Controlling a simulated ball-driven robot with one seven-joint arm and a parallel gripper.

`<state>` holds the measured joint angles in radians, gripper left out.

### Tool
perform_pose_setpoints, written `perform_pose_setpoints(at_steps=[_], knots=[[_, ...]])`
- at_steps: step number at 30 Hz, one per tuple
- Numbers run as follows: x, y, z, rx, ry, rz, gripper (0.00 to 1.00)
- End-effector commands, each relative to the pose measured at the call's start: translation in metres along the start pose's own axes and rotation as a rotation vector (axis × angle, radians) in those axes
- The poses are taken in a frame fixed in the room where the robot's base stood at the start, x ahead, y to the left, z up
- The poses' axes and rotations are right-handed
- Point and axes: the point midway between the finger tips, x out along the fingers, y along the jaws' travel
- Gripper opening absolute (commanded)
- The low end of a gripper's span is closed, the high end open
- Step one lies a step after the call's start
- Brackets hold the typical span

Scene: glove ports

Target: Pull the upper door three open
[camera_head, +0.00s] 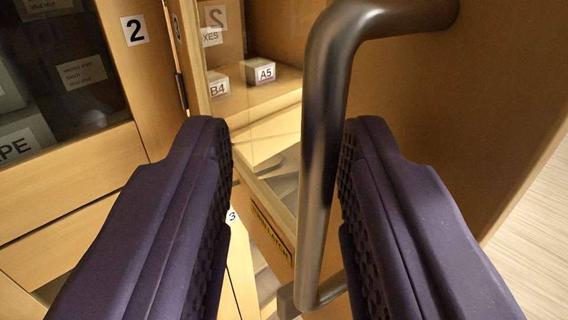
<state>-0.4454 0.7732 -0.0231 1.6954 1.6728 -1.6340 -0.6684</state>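The handle (322,150) is a dark metal bar running down the middle of the view. Its upper end bends over to the wooden frame of door three (430,110). Its lower end bends near the bottom edge. My gripper (285,150) is open, with one purple finger on each side of the bar. The bar is close to the right finger, perhaps touching it, with a clear gap to the left finger. The door has a glass pane and stands at an angle to the neighbouring front; I cannot tell exactly how far it is open.
A cabinet front marked 2 (135,30) with a dark glass pane is at left, with drawer fronts below. Small boxes labelled B4 (217,86) and A5 (260,72) sit on a shelf behind. Pale floor (530,220) shows at right.

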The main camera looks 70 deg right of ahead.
Motion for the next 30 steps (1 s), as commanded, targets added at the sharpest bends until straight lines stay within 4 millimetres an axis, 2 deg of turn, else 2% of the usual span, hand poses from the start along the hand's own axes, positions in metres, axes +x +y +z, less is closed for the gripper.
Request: perform_pose_setpoints(at_steps=[6, 12, 16, 30], knots=[[-0.04, -0.001, 0.001, 0.001, -0.001, -0.004, 0.36], [-0.068, 0.0, 0.0, 0.002, 0.001, -0.001, 0.36], [-0.074, 0.0, -0.001, 0.002, 0.001, 0.0, 0.36], [-0.074, 0.0, 0.0, 0.001, 0.001, 0.0, 0.36]])
